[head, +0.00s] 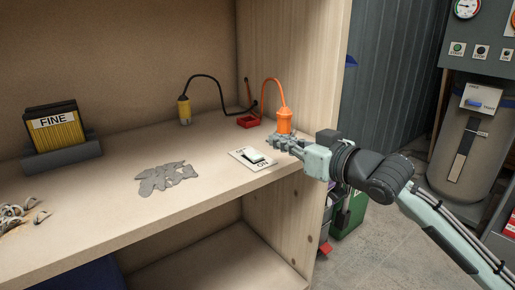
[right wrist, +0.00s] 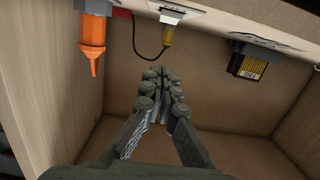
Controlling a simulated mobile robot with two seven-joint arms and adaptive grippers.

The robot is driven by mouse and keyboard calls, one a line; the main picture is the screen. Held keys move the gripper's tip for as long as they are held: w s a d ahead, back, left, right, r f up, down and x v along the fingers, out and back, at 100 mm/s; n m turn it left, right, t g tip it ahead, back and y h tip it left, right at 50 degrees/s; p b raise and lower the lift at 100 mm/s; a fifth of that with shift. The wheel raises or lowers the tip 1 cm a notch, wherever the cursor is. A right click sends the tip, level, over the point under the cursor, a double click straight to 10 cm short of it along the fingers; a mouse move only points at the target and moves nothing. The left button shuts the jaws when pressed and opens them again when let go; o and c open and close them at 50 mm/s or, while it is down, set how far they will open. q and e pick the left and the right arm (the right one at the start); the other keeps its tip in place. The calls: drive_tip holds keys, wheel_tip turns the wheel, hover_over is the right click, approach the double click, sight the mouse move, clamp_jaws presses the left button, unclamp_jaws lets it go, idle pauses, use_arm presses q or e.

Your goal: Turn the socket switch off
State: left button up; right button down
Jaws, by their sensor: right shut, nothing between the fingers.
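The socket switch (head: 243,156) is a white plate with a pale rocker and dark lettering, lying on the shelf near its right front edge. "ON" is legible on the near side of the rocker; I cannot tell surely which way the rocker is tipped. In the right wrist view the switch (right wrist: 174,17) shows at the top edge, partly cut off. My right gripper (head: 273,141) is shut and empty, just behind and right of the switch, above the shelf. Its closed fingers (right wrist: 155,76) fill the middle of the right wrist view. I see no contact with the rocker. My left gripper is not in view.
An orange connector (head: 284,121) stands close behind my right gripper, its cable running to a red socket (head: 249,122). A yellow connector (head: 184,111) stands further back. Grey scraps (head: 167,177) lie left of the switch. A "FINE" holder (head: 57,157) stands left. The wooden side wall (head: 295,60) rises behind.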

hover_over(257, 156)
drive_tip(key=shift+s+d+f, duration=0.15)
drive_tip(key=shift+s+f, duration=0.05)
drive_tip(key=shift+f, duration=0.15)
wheel_tip(257, 156, down, 3)
drive_tip(key=shift+w+r, duration=0.1)
drive_tip(key=shift+f, duration=0.7)
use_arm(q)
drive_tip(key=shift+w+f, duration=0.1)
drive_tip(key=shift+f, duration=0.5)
use_arm(e)
drive_tip(key=shift+w, duration=0.1)
